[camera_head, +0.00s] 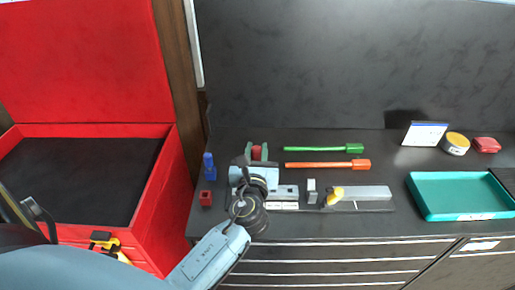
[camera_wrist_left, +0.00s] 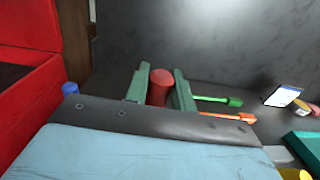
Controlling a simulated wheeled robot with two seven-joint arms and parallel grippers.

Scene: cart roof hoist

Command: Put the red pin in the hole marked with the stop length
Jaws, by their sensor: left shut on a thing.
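My left gripper (camera_head: 257,153) reaches over the bench from the left. Its two green fingers are shut on the red pin (camera_wrist_left: 159,86), which stands between them in the left wrist view, its rounded top showing. The pin's lower end is hidden by the gripper body. In the head view my wrist covers part of a light grey bar (camera_head: 288,191) on the bench. A longer grey rail (camera_head: 365,192) with a yellow part (camera_head: 336,195) lies to its right. I cannot make out holes or length marks. A white card (camera_head: 425,134) stands at the back right; its writing is unreadable.
Green (camera_head: 320,149) and orange (camera_head: 325,164) handled tools lie behind the rail. A blue piece (camera_head: 209,166) and a small red block (camera_head: 206,198) sit at left, beside the red chest (camera_head: 160,205). A teal tray (camera_head: 421,198), yellow-topped tin (camera_head: 456,143) and red item (camera_head: 487,145) are right.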

